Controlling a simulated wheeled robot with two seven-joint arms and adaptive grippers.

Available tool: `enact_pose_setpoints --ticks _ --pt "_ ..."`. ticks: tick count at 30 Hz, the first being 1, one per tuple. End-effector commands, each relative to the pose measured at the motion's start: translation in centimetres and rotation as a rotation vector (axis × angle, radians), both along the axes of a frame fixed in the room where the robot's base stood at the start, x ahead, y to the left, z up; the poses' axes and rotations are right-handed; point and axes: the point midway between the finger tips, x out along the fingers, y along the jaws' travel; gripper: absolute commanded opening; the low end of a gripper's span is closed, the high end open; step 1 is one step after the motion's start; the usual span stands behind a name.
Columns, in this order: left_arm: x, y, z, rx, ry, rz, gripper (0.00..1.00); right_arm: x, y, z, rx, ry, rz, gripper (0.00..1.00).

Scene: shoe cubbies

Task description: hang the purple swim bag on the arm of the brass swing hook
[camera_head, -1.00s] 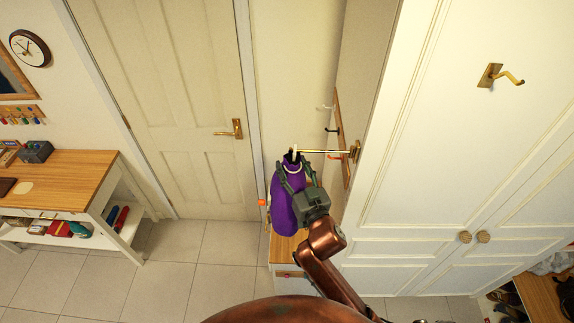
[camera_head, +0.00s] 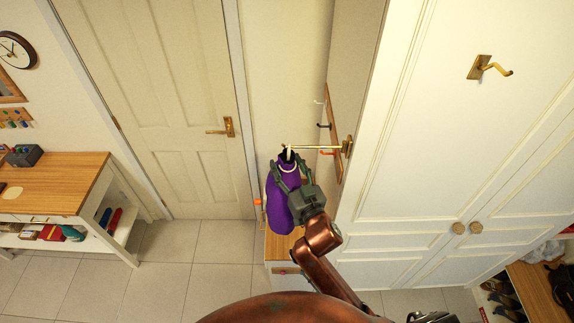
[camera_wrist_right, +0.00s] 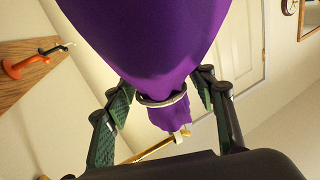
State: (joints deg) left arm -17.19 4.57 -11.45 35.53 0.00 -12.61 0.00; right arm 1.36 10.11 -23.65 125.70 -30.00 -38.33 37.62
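The purple swim bag (camera_head: 281,208) hangs upright by its cord loop at the free end of the brass swing hook's arm (camera_head: 318,147). The arm sticks out leftward from its mount on the side of the cupboard. In the right wrist view the bag (camera_wrist_right: 160,35) fills the top middle, its cinched neck near the brass arm (camera_wrist_right: 150,150). My right gripper (camera_head: 290,168) is around the upper bag, its fingers spread on either side of the neck. The wrist view shows gaps between the neck and both fingers (camera_wrist_right: 160,100). How the loop sits on the arm is too small to tell. My left gripper is not in view.
A wooden rail (camera_head: 332,125) with small coloured hooks is behind the brass arm. A bench (camera_head: 279,245) stands below the bag. A white cupboard (camera_head: 440,150) is close on the right. A door (camera_head: 165,110) and open tiled floor are on the left.

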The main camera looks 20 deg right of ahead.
Motion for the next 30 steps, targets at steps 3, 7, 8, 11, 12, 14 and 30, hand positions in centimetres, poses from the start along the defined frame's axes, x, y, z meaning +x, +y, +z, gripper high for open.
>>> enact_pose_setpoints --ticks 3,7,8,11,12,14,30 --pt "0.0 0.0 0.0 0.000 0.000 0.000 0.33 0.0 0.0 0.0 0.000 0.000 0.000 0.60" --pt "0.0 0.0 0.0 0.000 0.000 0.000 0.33 0.0 0.0 -0.1 0.000 0.001 0.000 0.69" --pt "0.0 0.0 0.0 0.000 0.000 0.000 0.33 0.0 0.0 -0.1 0.000 0.001 0.000 0.69" --pt "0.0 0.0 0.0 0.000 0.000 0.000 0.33 0.0 0.0 -0.1 0.000 0.002 -0.001 0.69" --pt "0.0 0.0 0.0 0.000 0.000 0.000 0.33 0.0 0.0 -0.1 0.000 0.002 -0.001 0.69" --pt "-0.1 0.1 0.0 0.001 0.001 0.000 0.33 0.0 0.0 -0.3 -0.001 0.006 -0.001 0.69" --pt "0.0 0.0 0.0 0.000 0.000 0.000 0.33 -8.2 -0.9 -0.4 0.001 0.005 -0.001 0.69"
